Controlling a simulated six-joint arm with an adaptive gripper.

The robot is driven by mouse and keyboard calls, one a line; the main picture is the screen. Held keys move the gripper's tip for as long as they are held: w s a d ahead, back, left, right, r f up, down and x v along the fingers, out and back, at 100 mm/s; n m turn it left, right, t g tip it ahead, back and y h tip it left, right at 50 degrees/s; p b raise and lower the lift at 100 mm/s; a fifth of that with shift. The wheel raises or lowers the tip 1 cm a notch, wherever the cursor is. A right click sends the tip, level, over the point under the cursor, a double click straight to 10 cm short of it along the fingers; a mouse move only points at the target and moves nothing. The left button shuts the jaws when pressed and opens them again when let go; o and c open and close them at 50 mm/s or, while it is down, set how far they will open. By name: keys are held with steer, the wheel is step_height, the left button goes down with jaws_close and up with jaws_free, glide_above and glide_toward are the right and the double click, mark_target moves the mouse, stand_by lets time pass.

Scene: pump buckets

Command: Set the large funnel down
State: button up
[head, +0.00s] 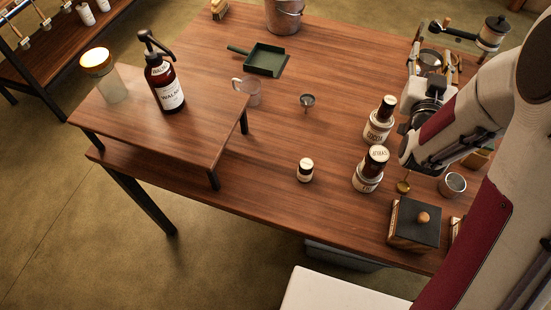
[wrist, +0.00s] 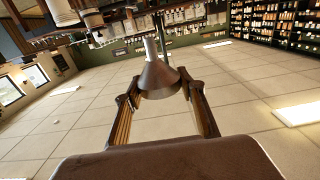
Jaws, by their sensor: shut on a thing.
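The large funnel (wrist: 160,78) is a dark metal cone with a lighter spout. In the wrist view it sits between the two finger tips of my gripper (wrist: 160,84), which is shut on it. Its wide end faces the palm and its spout points away from it. In the head view my gripper (head: 432,66) is at the upper right, above the table's far right part, and the funnel (head: 430,60) shows partly between the fingers. A smaller funnel (head: 307,101) stands on the wooden table (head: 260,195) near its middle.
Labelled jars (head: 377,126) (head: 367,170) stand below my gripper. A lidded box (head: 415,224), a metal cup (head: 453,184) and a small bottle (head: 305,170) are nearer. A raised shelf (head: 150,130) holds a pump bottle (head: 167,88). Bare table lies around the small funnel.

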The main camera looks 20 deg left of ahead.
steer(key=s+a+r, duration=0.1)
steer(key=s+a, duration=0.1)
steer(key=a, duration=0.9)
steer(key=shift+o, duration=0.2)
steer(key=s+a, duration=0.6)
steer(key=a, duration=0.4)
steer(key=shift+s+a, duration=0.25)
steer(key=s+a+f, duration=0.1)
steer(key=s+a, duration=0.5)
steer(key=s, duration=0.4)
steer(key=s+a+f, duration=0.1)
steer(key=s+a, duration=0.4)
steer(key=s, duration=0.4)
step_height(320, 180, down, 14)
steer(key=shift+r, duration=0.2)
steer(key=shift+a+f, duration=0.1)
steer(key=shift+f, duration=2.8)
steer(key=shift+f, duration=0.1)
steer(key=shift+f, duration=1.8)
